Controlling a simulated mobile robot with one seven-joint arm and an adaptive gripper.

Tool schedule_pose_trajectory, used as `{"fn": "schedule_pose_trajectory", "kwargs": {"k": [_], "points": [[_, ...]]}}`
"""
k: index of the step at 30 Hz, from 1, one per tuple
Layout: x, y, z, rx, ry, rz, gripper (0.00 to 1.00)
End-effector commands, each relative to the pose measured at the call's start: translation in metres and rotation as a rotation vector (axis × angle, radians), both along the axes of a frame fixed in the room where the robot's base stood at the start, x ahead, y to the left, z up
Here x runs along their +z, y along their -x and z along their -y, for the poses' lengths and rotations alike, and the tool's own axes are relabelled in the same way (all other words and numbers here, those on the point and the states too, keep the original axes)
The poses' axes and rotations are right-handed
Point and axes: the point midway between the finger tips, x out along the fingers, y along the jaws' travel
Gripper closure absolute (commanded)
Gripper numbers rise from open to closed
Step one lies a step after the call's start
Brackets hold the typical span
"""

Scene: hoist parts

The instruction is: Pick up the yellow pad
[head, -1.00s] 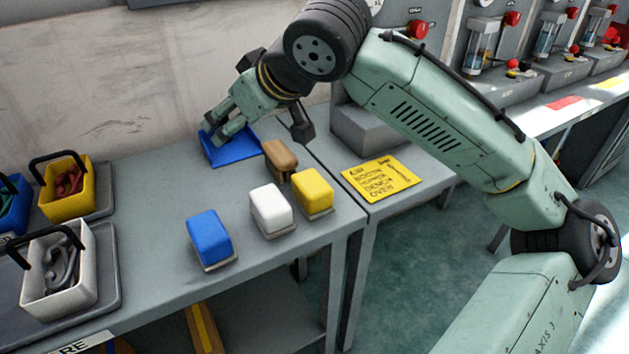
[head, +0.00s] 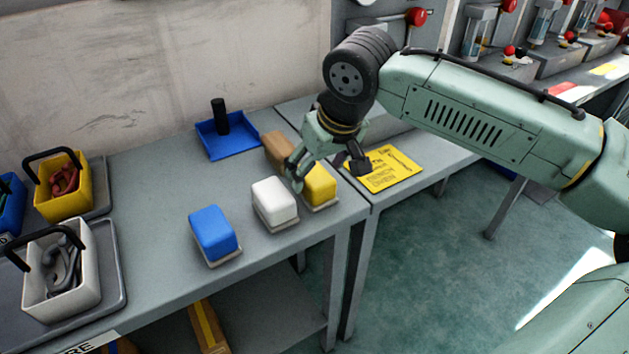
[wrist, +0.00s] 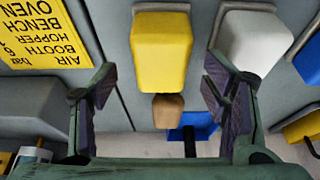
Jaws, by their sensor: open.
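The yellow pad (head: 320,186) sits on the grey bench near its right end, partly hidden by my gripper in the head view. In the wrist view the yellow pad (wrist: 161,50) lies ahead of and between my finger lines. My gripper (head: 296,178) is open and empty, above and just behind the pad. In the wrist view its two fingers (wrist: 160,90) stand wide apart, with the pad apart from both.
A white pad (head: 273,203) stands close to the left of the yellow one, and a blue pad (head: 213,232) further left. A brown block (head: 277,150) is just behind. A blue tray (head: 228,145) holds a dark upright cylinder (head: 220,117). A yellow sign (head: 390,170) lies to the right.

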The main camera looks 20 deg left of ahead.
Motion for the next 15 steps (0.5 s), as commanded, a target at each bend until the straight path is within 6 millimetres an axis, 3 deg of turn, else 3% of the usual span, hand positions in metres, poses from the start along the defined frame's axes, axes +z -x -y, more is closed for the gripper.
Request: {"fn": "schedule_pose_trajectory", "kwargs": {"k": [6,15], "points": [[-0.022,-0.005,-0.008,0.0,0.001,0.001,0.32],[-0.024,-0.006,-0.009,0.0,-0.002,0.001,0.35]]}}
